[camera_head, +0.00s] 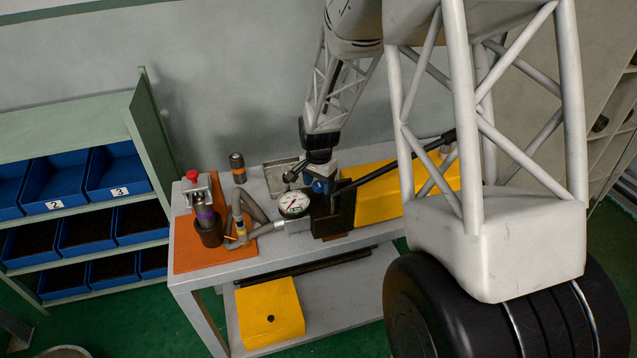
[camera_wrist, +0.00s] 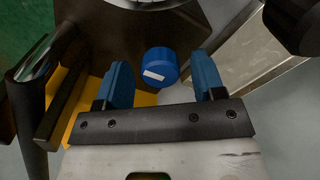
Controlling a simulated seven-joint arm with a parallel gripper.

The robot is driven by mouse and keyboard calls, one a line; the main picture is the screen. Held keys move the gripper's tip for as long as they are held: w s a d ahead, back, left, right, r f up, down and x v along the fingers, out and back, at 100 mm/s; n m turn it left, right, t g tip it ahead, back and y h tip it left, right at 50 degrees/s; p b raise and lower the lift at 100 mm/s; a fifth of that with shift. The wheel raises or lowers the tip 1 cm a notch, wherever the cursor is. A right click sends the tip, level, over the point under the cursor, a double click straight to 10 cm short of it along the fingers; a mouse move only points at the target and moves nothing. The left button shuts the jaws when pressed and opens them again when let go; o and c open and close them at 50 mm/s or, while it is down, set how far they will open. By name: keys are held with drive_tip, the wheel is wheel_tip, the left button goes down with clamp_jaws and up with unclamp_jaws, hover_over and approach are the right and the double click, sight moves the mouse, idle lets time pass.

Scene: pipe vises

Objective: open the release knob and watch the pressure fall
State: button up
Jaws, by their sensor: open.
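The release knob (camera_wrist: 161,72) is a blue round cap with a white mark, seen in the wrist view. My gripper (camera_wrist: 161,62) is open, with one blue finger on each side of the knob and a visible gap on both sides. In the head view my gripper (camera_head: 321,184) points down at the dark block (camera_head: 333,217) beside the gauge; the knob cannot be told apart from the fingers there. The pressure gauge (camera_head: 293,204) has a white dial and a red needle, but its numbers are too small to read. Only the gauge's edge (camera_wrist: 142,3) shows in the wrist view.
On the left of the bench (camera_head: 196,280), an orange mat (camera_head: 190,260) holds a red-topped device (camera_head: 193,180) and bent grey hoses (camera_head: 256,207). A yellow case (camera_head: 370,205) lies to the right. A black bar (camera_head: 400,160) crosses near my gripper.

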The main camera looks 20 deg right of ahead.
drive_tip(key=shift+c, duration=0.4)
drive_tip(key=c, duration=0.8)
drive_tip(key=shift+c, duration=0.2)
